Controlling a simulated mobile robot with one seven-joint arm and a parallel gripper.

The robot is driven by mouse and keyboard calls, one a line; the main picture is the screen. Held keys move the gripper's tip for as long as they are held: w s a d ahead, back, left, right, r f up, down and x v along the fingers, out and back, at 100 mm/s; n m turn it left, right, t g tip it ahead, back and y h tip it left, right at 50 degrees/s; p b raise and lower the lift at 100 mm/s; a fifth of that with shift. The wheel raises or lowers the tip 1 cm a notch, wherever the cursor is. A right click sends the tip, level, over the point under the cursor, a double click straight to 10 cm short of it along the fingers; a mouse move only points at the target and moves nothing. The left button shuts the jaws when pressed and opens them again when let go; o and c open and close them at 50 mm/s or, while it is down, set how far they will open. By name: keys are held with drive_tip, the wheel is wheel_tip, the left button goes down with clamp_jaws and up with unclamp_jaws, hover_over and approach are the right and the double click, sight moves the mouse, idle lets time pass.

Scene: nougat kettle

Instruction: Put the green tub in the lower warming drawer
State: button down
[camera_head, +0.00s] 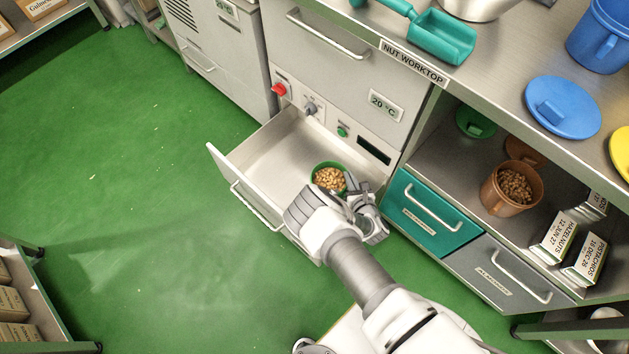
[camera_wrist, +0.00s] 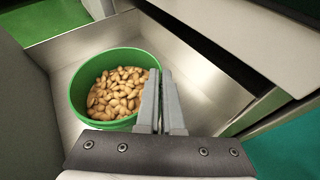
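The green tub (camera_head: 326,172), full of nuts, is inside the open lower warming drawer (camera_head: 262,158). The tub is upright near the drawer's right side, and its near side is partly hidden by my gripper. In the wrist view the tub (camera_wrist: 78,88) stands out against the drawer's bare metal floor (camera_wrist: 205,88). My gripper (camera_wrist: 162,85) has its fingers close together at the tub's right rim, one on the inner side and one outside, pinching the wall. I cannot tell whether the tub's base touches the drawer floor.
The upper warming drawer (camera_head: 330,38) is shut above the control panel. To the right are a teal drawer (camera_head: 425,222), a grey drawer (camera_head: 497,272) and a shelf with a brown tub (camera_head: 497,194). A green scoop (camera_head: 440,38) lies on the worktop. The drawer's left part is empty.

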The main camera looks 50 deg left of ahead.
sight(319, 179)
drive_tip(key=s+a+f+b, duration=0.1)
drive_tip(key=a+f, duration=0.1)
drive_tip(key=a, duration=0.1)
drive_tip(key=s+a+f+b, duration=0.1)
drive_tip(key=s+a+b, duration=0.1)
drive_tip(key=s+a+f+b, duration=0.1)
drive_tip(key=a+f, duration=0.1)
drive_tip(key=a, duration=0.1)
drive_tip(key=shift+s+a+f+b, duration=0.3)
drive_tip(key=shift+f, duration=0.05)
wheel_tip(319, 179, down, 4)
drive_tip(key=shift+f+b, duration=0.1)
drive_tip(key=shift+b, duration=1.15)
drive_tip(key=c, duration=1.5)
unclamp_jaws()
drive_tip(key=o, duration=0.4)
